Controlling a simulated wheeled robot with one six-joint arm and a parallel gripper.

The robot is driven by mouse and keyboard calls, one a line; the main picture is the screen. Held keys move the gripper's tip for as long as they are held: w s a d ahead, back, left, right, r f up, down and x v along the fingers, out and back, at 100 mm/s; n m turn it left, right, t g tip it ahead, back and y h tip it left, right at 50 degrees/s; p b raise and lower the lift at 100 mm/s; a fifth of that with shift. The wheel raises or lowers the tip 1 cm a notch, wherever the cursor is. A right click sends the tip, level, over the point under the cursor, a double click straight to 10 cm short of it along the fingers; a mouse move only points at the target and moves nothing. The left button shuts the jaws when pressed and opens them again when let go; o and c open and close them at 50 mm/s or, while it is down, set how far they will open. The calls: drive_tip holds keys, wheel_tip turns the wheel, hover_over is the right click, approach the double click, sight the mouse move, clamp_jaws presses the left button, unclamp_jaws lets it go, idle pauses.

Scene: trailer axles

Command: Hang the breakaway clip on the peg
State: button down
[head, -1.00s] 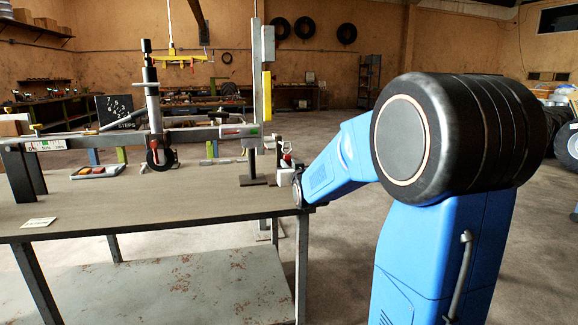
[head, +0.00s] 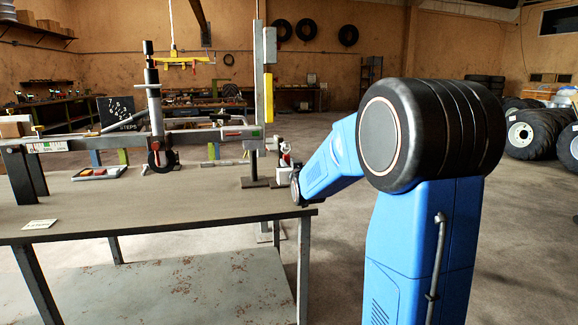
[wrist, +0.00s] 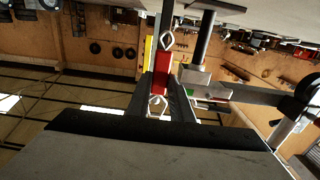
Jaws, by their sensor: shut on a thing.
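The breakaway clip (wrist: 162,72) is a red piece with a pale wire loop at each end in the wrist view. My gripper (wrist: 160,90) is shut on it, with one dark finger on each side. In the head view my gripper (head: 287,163) is small and partly hidden by my arm, beside the table's right end, with a bit of red and white at it. I cannot make out the peg for certain.
An upright grey post (head: 256,100) stands at the beam's right end, close left of my gripper. A jack with a black wheel (head: 161,160) hangs from the beam. A tray (head: 97,174) and a white card (head: 39,224) lie on the table (head: 150,209), otherwise largely bare in front.

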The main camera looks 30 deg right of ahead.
drive_tip(key=f+x, duration=0.1)
drive_tip(key=x, duration=0.5)
idle(0.8)
drive_tip(key=shift+f, duration=0.15)
idle(0.5)
drive_tip(key=c, duration=1.5)
unclamp_jaws()
drive_tip(key=shift+s, duration=0.1)
drive_tip(key=v, duration=1.7)
drive_tip(key=shift+s+a, duration=0.1)
